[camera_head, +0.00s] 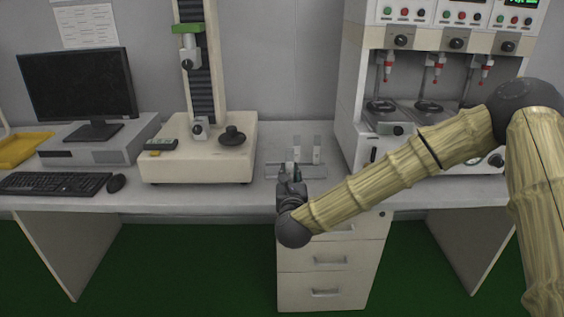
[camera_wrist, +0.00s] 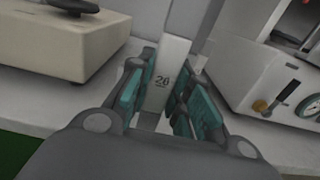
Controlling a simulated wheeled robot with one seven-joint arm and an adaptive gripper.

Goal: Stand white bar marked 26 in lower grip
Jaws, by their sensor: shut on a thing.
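The white bar marked 26 (camera_wrist: 168,62) stands between the teal-padded fingers of my gripper (camera_wrist: 160,100) in the wrist view, with its number facing the camera. My gripper is shut on it. In the head view my gripper (camera_head: 291,178) is over the small rack on the bench (camera_head: 275,171), and the bar's top shows just above it. The lower grip (camera_head: 199,128) is on the base of the testing machine (camera_head: 180,165), to the left of my gripper. It looks empty. The upper grip (camera_head: 190,58) hangs above it on the column.
Another white bar (camera_head: 317,148) stands in the rack to the right. A dark round part (camera_head: 232,136) and a dark handset (camera_head: 161,144) lie on the machine base. A white multi-station machine (camera_head: 372,140) stands at the right, a monitor (camera_head: 78,85) and keyboard (camera_head: 55,184) at the left.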

